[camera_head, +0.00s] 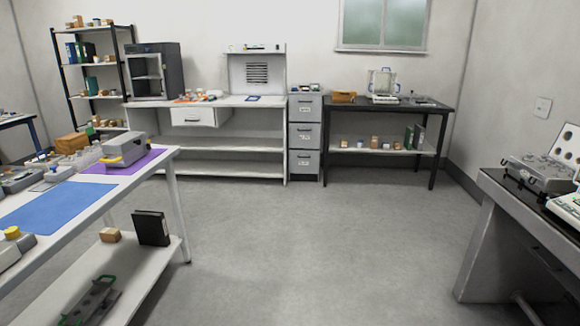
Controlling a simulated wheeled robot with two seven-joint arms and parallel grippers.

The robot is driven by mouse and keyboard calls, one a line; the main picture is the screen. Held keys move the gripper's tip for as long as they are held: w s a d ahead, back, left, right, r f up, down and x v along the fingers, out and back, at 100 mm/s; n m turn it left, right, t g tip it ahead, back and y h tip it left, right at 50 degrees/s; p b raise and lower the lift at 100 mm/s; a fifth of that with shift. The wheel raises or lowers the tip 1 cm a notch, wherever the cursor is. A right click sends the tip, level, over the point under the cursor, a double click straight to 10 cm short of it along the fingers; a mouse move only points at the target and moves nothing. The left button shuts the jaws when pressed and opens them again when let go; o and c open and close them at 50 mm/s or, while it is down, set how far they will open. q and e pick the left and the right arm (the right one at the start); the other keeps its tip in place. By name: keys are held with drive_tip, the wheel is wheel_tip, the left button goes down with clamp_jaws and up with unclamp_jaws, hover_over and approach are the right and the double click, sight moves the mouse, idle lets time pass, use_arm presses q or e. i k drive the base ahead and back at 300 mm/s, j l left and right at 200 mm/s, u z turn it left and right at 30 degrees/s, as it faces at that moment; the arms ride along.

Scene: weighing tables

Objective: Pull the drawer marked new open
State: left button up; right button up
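A grey cabinet (305,137) with three stacked drawers stands against the back wall, between the white bench and the black table. Its top drawer (304,108), middle drawer (304,135) and bottom drawer (304,162) each have a dark handle and a small pale label. The writing is too small to read, so I cannot tell which is marked new. All three look shut. A white drawer (193,117) under the white bench also has a handle and looks shut or nearly so. Neither of my grippers is in view.
Open grey floor (300,240) lies before the cabinet. A white table (135,175) with a lower shelf stands at left. A dark-topped table (490,195) with cases stands at right. The white bench (240,101) and black table (440,107) flank the cabinet.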

sight(302, 108)
drive_tip(key=i, duration=6.75)
